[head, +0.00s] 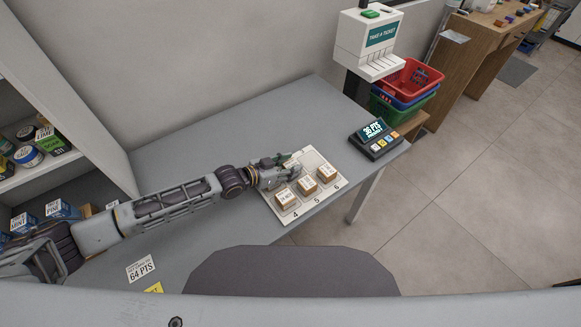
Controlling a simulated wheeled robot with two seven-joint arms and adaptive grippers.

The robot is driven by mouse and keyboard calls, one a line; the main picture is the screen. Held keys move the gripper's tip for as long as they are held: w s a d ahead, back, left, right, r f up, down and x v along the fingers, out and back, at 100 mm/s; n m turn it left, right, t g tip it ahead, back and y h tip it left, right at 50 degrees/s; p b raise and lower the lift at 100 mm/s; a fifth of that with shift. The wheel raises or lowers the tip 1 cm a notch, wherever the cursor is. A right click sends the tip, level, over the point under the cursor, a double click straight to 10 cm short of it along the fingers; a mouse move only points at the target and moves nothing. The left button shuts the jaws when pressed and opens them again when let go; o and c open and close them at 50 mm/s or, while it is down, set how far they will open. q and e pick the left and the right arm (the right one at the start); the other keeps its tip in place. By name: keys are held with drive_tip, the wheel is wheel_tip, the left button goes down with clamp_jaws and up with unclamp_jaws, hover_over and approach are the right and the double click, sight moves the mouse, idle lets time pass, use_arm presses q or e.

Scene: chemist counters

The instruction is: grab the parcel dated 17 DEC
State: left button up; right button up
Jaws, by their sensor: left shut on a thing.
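Three small brown parcels with white labels stand in a row at the front of a pale numbered board (312,159), by the numbers 4, 5 and 6: the left parcel (286,198), the middle parcel (307,185) and the right parcel (326,173). Their dates are too small to read. My left gripper (287,165) is over the back left part of the board, behind the front row, shut on what seems to be another parcel, mostly hidden by the fingers. I cannot tell its date or whether it touches the board. My right gripper is out of view.
The board lies on a grey counter (200,150). A display device (377,138) reading 36 PTS stands to its right. A ticket dispenser (368,45) and stacked baskets (412,78) are behind. A 64 PTS card (140,268) lies at front left. The counter's back is clear.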

sight(289, 167)
use_arm(q)
drive_tip(key=shift+r, duration=0.1)
wheel_tip(289, 167, up, 10)
idle(0.6)
drive_tip(key=shift+f, duration=0.2)
idle(0.3)
